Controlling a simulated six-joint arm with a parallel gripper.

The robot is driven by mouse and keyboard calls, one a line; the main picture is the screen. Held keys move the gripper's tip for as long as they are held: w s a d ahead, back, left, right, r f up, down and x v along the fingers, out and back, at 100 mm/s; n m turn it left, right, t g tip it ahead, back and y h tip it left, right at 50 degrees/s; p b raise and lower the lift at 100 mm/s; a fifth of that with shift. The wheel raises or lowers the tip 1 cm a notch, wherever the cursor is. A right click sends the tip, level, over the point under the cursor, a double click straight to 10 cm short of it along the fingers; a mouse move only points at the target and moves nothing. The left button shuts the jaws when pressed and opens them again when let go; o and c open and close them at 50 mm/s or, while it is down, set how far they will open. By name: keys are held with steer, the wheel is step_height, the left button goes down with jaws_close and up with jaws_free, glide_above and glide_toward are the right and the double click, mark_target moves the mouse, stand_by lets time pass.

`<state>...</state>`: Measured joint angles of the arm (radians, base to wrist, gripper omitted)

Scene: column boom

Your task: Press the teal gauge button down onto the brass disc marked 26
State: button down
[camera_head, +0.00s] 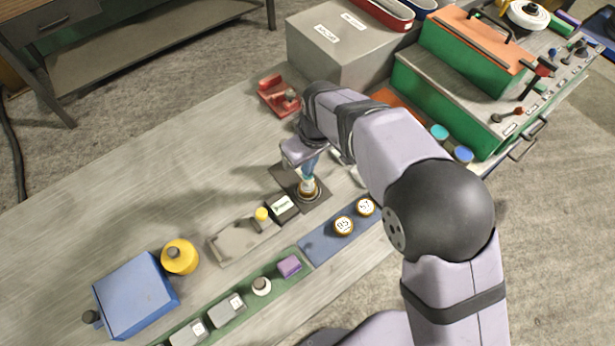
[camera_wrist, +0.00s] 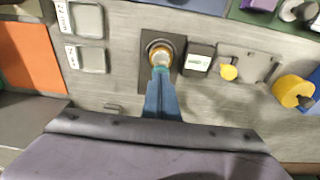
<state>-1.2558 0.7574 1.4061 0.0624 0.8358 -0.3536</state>
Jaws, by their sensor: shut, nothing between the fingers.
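My gripper (camera_head: 310,174) is shut, its blue fingers pointing down over a dark square plate (camera_head: 318,200); it also shows in the wrist view (camera_wrist: 162,82). Right at the fingertips is a small pale and teal piece, the gauge button (camera_wrist: 160,69). It stands over a round brass piece (camera_head: 308,196) on the dark plate, also in the wrist view (camera_wrist: 160,52). The fingertips appear to meet the button's top; contact cannot be told for sure. No number is readable on the brass piece, which is partly hidden by the button and fingers.
A black box with a lit label (camera_head: 281,208) stands right beside the plate. Beyond it are a grey tray (camera_head: 232,243) and a yellow knob (camera_head: 261,214). Brass discs marked 85 (camera_head: 344,225) and 57 (camera_head: 365,206) lie on a blue mat (camera_head: 322,248). A red holder (camera_head: 279,96) stands behind.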

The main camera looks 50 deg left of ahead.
steer(key=shift+d+f, duration=0.1)
steer(key=shift+f, duration=0.05)
stand_by(0.3)
step_height(320, 180, up, 7)
steer(key=p, duration=0.5)
stand_by(0.8)
